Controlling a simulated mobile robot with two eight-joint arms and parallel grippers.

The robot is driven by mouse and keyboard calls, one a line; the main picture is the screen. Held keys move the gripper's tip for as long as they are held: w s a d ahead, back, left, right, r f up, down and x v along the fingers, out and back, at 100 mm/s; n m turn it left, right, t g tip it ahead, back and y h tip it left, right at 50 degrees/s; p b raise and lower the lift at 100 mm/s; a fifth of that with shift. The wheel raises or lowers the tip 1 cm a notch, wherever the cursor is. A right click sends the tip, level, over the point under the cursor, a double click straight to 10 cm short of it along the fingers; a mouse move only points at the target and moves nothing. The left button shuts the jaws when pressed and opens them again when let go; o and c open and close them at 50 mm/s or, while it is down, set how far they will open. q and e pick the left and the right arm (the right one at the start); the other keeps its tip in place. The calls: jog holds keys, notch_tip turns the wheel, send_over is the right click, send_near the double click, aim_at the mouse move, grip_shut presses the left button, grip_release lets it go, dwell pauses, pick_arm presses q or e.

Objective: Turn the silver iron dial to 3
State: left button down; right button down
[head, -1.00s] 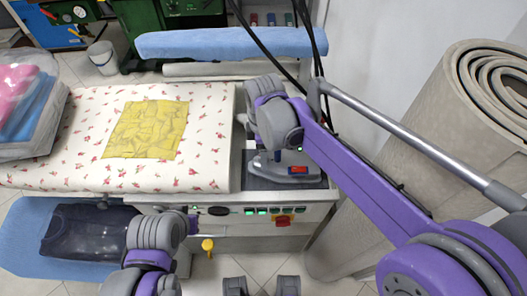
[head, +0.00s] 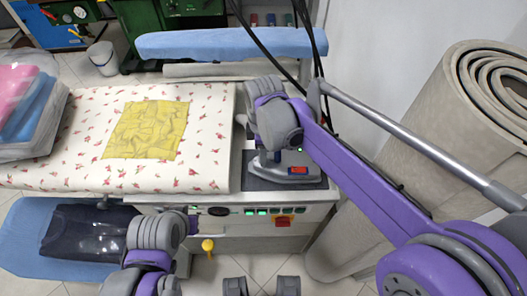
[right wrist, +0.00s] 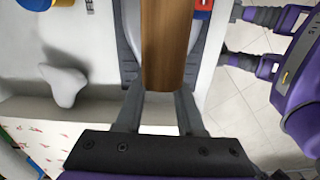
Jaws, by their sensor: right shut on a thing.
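The silver iron (head: 268,172) sits on a dark pad (head: 312,182) at the right end of the workstation, with a red and blue patch on its side. My right gripper (right wrist: 162,85) comes over it from above. In the right wrist view its two fingers are closed on the iron's brown handle (right wrist: 168,40); grey iron body shows at both sides. Part of a red and blue piece (right wrist: 203,8) shows at the top edge there. I cannot make out the dial or its numbers. My left arm is at lower left in the head view; its gripper's fingers do not show.
The flowered ironing board (head: 80,170) with a yellow cloth (head: 145,130) lies left of the iron. The front panel has green lights and a red switch (head: 283,222). A rolled carpet (head: 450,120) stands at the right. Black cables (head: 262,45) hang behind the iron.

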jog(key=shift+m, duration=2.7)
jog(key=c, duration=0.5)
grip_release()
jog(key=shift+r, duration=0.1)
notch_tip(320, 180, up, 11)
jog(key=shift+f+p, duration=0.15)
jog(key=shift+p, duration=0.5)
